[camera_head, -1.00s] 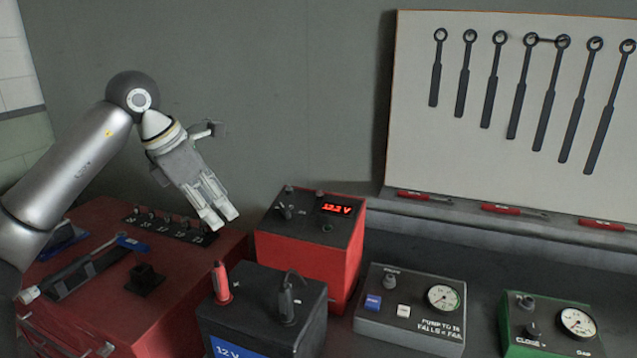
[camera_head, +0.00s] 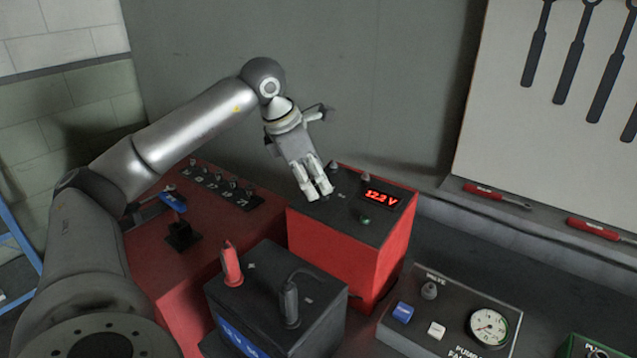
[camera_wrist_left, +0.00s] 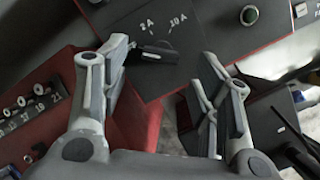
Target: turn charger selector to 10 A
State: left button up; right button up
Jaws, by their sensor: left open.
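The charger is a red box (camera_head: 350,250) with a dark top and a red display (camera_head: 382,198) reading about 12.2 V. Its black selector (camera_wrist_left: 154,51) shows in the left wrist view, below the white labels "2 A" (camera_wrist_left: 147,27) and "10 A" (camera_wrist_left: 178,24). I cannot tell which label it points at. My left gripper (camera_head: 318,193) is open and empty over the left part of the charger top, hiding the selector in the head view. In the left wrist view the selector appears between the fingers, nearer the left one. No contact is visible. My right gripper is not in view.
A dark battery (camera_head: 275,300) with a red terminal and a black one stands in front of the charger. A row of sockets (camera_head: 222,184) lies to the left on the red surface. A pump box (camera_head: 450,320) stands at the right. Above the charger is free room.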

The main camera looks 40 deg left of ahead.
pick_arm(q)
jog(key=shift+x, duration=1.15)
jog(key=shift+w+f, duration=0.15)
jog(key=shift+f, duration=0.15)
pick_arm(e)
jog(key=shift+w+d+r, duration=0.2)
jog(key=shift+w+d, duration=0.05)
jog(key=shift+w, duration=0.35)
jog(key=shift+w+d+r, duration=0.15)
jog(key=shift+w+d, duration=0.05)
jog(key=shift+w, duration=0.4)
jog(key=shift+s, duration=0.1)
pick_arm(q)
jog(key=shift+c, duration=0.2)
jog(key=c, duration=1)
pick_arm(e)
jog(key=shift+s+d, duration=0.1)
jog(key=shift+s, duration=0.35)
